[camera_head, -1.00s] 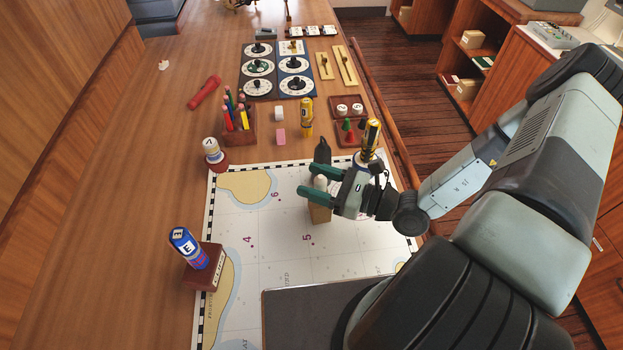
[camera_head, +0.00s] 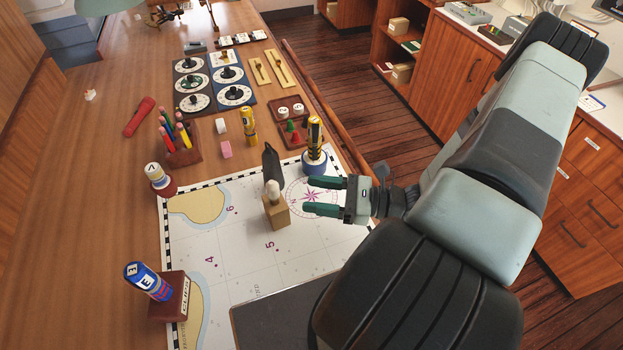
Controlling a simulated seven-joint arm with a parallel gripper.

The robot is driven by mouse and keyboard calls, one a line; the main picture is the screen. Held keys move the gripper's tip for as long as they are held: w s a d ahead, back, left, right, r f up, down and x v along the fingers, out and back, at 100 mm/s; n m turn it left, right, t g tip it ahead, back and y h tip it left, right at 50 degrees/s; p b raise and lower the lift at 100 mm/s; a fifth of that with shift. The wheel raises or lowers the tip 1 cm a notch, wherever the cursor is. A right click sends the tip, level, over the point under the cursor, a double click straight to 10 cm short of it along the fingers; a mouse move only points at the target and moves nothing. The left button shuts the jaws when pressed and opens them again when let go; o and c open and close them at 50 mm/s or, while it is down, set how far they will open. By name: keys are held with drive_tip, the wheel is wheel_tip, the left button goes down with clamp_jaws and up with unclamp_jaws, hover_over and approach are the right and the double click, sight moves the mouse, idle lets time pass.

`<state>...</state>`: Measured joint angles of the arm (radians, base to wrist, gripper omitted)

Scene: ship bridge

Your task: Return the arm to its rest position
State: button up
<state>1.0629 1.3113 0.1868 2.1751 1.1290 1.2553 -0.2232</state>
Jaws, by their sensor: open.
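My gripper (camera_head: 312,196) is open and empty. Its two green-tipped fingers point left, above the right part of the sea chart (camera_head: 225,260). A wooden block with a pale rounded knob (camera_head: 275,208) stands on the chart just left of the fingertips, apart from them. A dark upright piece (camera_head: 271,163) stands right behind the block; whether the two touch I cannot tell. My arm comes in from the lower right and hides the chart's right side.
A yellow-black marker in a blue-white base (camera_head: 314,150) stands close behind my gripper. A blue cylinder (camera_head: 148,281) leans in a brown stand at left. A pencil holder (camera_head: 184,155), dials (camera_head: 234,95) and a tray with small pieces (camera_head: 291,124) lie farther back.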

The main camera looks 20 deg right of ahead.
drive_tip(key=shift+r, duration=0.1)
wheel_tip(320, 180, up, 25)
drive_tip(key=a+n+g+h, duration=0.2)
drive_tip(key=n+g+h, duration=0.8)
drive_tip(key=n, duration=0.8)
wheel_tip(320, 180, up, 10)
drive_tip(key=s+a+r+n+t+h, duration=0.1)
drive_tip(key=s+a+n+t+h, duration=0.2)
drive_tip(key=t, duration=0.4)
drive_tip(key=s+n, duration=0.1)
drive_tip(key=s+n+h, duration=0.1)
drive_tip(key=s, duration=0.1)
drive_tip(key=s+f+n+h, duration=0.1)
drive_tip(key=s, duration=0.1)
drive_tip(key=shift+s+d, duration=0.1)
drive_tip(key=shift+d, duration=0.1)
